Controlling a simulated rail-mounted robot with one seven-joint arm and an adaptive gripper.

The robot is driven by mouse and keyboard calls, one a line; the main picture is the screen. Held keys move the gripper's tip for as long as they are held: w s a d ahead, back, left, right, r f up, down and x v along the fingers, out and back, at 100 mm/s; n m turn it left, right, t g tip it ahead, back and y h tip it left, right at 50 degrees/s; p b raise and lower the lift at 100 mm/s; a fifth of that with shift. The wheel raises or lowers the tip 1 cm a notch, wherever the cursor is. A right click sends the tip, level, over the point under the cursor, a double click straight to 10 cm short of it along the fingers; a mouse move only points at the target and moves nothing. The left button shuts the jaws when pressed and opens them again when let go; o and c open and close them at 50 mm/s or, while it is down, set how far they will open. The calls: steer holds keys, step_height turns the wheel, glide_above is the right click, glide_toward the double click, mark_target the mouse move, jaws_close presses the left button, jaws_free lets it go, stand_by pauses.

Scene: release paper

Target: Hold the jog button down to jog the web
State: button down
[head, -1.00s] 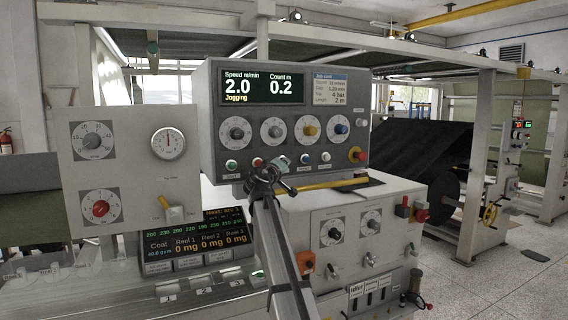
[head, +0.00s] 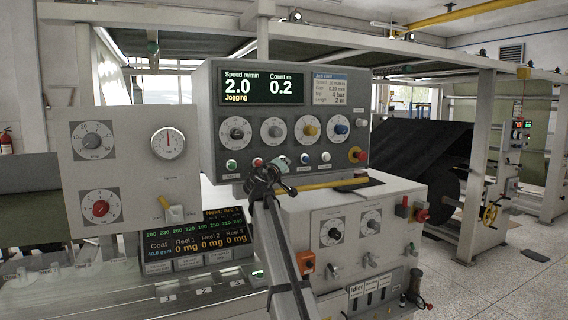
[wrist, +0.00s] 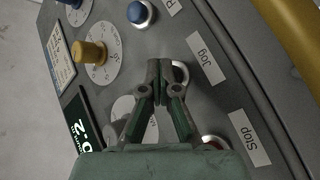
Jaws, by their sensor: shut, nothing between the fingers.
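The control box (head: 345,105) carries a row of buttons along its lower edge. Its display (head: 262,87) reads speed 2.0 m/min, count 0.2 m and "Jogging". My gripper (head: 274,168) is shut and empty, with its fingertips at the jog button. In the wrist view the closed fingertips (wrist: 158,66) cover most of that button. The pale rim of the jog button (wrist: 182,74) shows beside them, next to the "Jog" label (wrist: 206,58). The contact itself is hidden, but the display shows jogging.
The red stop button (wrist: 214,142) lies beside my gripper, by the "Stop" label (wrist: 249,137). A blue button (wrist: 141,13) is on the other side. A red emergency button (head: 358,155) is at the box's right end. A yellow bar (head: 320,184) runs below the buttons.

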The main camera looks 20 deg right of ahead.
steer(key=shift+s, duration=0.85)
steer(key=s, duration=0.5)
steer(key=shift+d, duration=0.1)
stand_by(1.6)
